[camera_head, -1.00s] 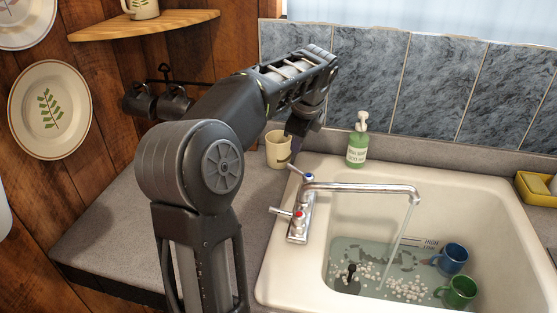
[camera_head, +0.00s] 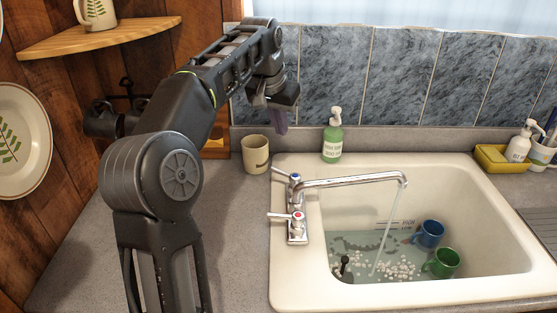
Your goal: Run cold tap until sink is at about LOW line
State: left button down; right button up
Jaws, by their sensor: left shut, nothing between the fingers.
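The cold tap (camera_head: 294,178) with the blue cap stands behind the red-capped tap (camera_head: 297,216) on the sink's left rim. A thin stream of water (camera_head: 382,232) runs from the spout (camera_head: 350,181) into the white sink (camera_head: 470,180). Shallow water (camera_head: 350,245) with white foam covers the bottom. The level marks (camera_head: 396,222) on the back inner wall show just above the water; their lettering is blurred. My left gripper (camera_head: 279,120) is shut and empty, above and behind the cold tap, apart from it. My right gripper is out of view.
A blue mug (camera_head: 430,234) and a green mug (camera_head: 442,263) sit in the water. A yellow tray (camera_head: 490,157) is at right. The left counter (camera_head: 235,230) is clear.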

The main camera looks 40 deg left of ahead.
pick_arm(q)
jog(key=shift+f, duration=0.1)
jog(key=f+p, duration=0.1)
jog(key=f, duration=0.9)
jog(key=shift+s, duration=0.2)
jog(key=shift+d, duration=0.1)
